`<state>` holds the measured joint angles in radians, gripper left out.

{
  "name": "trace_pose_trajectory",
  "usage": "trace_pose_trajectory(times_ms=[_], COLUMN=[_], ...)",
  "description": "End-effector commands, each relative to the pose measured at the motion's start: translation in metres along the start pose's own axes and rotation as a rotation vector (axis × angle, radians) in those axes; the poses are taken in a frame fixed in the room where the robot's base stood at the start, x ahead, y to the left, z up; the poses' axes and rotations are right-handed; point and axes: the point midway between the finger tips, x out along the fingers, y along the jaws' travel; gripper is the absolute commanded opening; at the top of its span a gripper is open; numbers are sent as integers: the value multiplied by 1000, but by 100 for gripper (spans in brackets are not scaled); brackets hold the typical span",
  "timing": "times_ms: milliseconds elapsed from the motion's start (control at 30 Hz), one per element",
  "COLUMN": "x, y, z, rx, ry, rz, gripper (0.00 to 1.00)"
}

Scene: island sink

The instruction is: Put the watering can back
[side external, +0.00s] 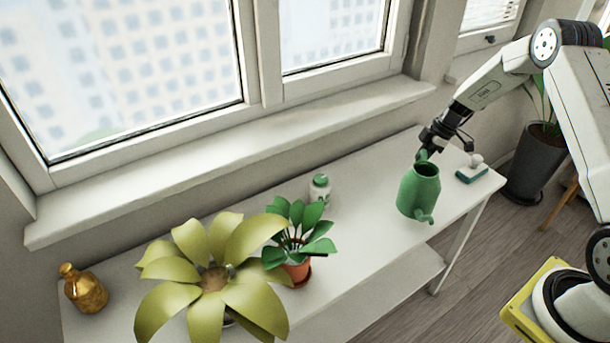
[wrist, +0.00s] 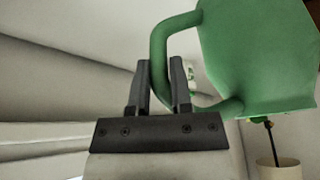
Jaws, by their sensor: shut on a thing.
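The green watering can (side external: 419,191) is at the right part of the white table in the side view. It looks roughly upright, with its spout low toward the front. In the wrist view the can (wrist: 262,50) fills the upper right, and its handle passes between the two dark fingers. My gripper (wrist: 163,85) is shut on the handle. In the side view my gripper (side external: 428,150) is at the can's back upper side. I cannot tell whether the can's base touches the table.
A teal-based item with a white knob (side external: 472,170) lies right of the can on the white table (side external: 360,240). A small bottle (side external: 319,190), a potted plant (side external: 297,265), a large yellow-green plant (side external: 212,280) and a gold vase (side external: 84,289) stand left. The window sill is behind.

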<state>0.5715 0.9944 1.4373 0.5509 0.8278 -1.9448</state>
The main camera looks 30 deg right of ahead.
Motion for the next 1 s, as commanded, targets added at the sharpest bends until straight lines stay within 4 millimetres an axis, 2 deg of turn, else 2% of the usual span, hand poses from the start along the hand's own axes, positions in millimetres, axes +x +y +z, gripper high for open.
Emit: trace_pose_trajectory(times_ms=[467,800,1000], x=[9,36,40], y=[8,12,13], z=[2,13,14], rx=[-1,0,-1], ry=[0,-2,-2], rz=[0,0,2], gripper=[0,0,0])
